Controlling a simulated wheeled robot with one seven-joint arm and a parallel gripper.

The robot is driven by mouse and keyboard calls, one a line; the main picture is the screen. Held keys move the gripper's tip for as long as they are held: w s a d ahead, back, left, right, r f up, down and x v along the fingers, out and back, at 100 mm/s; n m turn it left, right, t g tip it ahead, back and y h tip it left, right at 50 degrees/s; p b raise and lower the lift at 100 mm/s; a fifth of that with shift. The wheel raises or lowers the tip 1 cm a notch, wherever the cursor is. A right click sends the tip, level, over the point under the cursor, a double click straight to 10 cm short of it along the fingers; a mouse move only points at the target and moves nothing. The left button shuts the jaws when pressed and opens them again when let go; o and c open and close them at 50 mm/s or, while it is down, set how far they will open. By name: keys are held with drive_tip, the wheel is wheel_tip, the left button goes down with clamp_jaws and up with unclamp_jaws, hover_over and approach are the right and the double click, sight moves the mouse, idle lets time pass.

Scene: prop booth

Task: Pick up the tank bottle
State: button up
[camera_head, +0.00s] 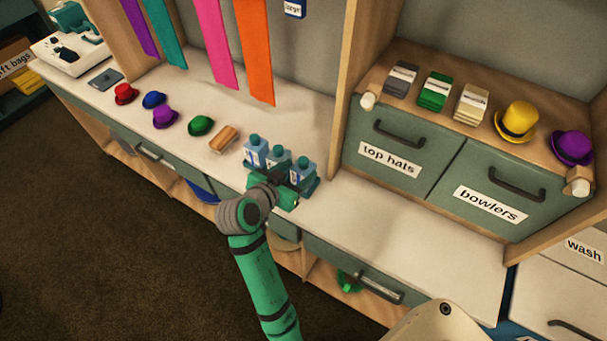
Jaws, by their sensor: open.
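Several small blue bottles with blue caps stand close together in a dark teal holder (311,189) on the white counter: a left one (252,153), a middle one (275,163) and a right one (303,172). They have pale labels, too small to read, so I cannot tell which is the tank bottle. My gripper (289,182) is at the front of the group, near the middle and right bottles. It is open, and it hides their lower parts. I cannot tell whether it touches a bottle.
A wooden brush-like block (223,139) and small coloured hats (200,125) lie left of the bottles. Wooden upright panels and drawers labelled "top hats" (380,152) and "bowlers" (490,204) stand to the right. The counter (400,222) in front of those drawers is clear.

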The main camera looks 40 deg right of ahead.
drive_tip(key=shift+x, duration=1.1)
drive_tip(key=shift+w, duration=0.2)
drive_tip(key=c, duration=1.3)
drive_tip(key=shift+c, duration=0.2)
drive_tip(key=shift+s+d+r, duration=0.1)
drive_tip(key=shift+s, duration=0.05)
